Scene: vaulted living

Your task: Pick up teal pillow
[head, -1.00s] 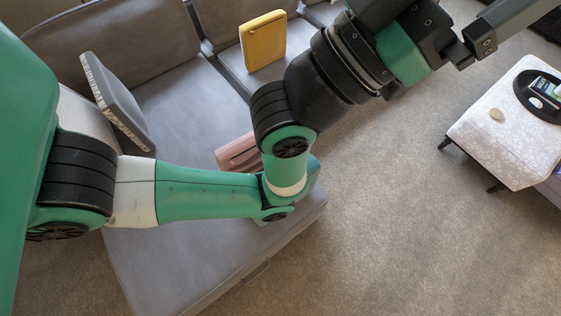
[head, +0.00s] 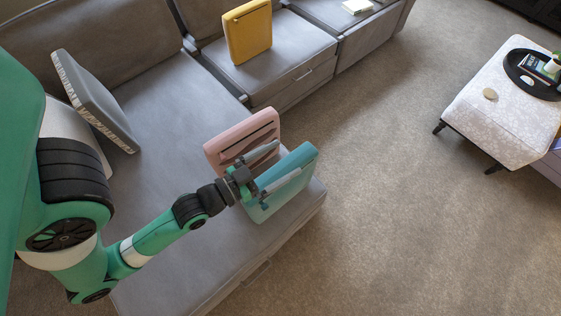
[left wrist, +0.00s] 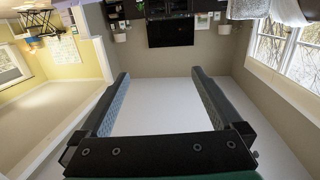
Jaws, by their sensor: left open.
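The teal pillow (head: 285,196) stands on edge on the grey sofa seat near its front corner, just right of a pink pillow. My left gripper (head: 287,159) is open over the pillows. In the head view one finger crosses in front of the pink pillow and the other crosses the teal pillow. Whether the fingers touch either pillow cannot be told. In the left wrist view both open fingers (left wrist: 160,95) show with a pale surface and a far wall beyond; no teal shows between them. My right gripper is not in view.
The pink pillow (head: 238,133) stands close beside the teal one. A yellow pillow (head: 248,32) and a grey pillow (head: 95,103) are farther along the grey sofa (head: 165,105). A patterned ottoman (head: 500,120) with a black tray stands right. Carpet between is clear.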

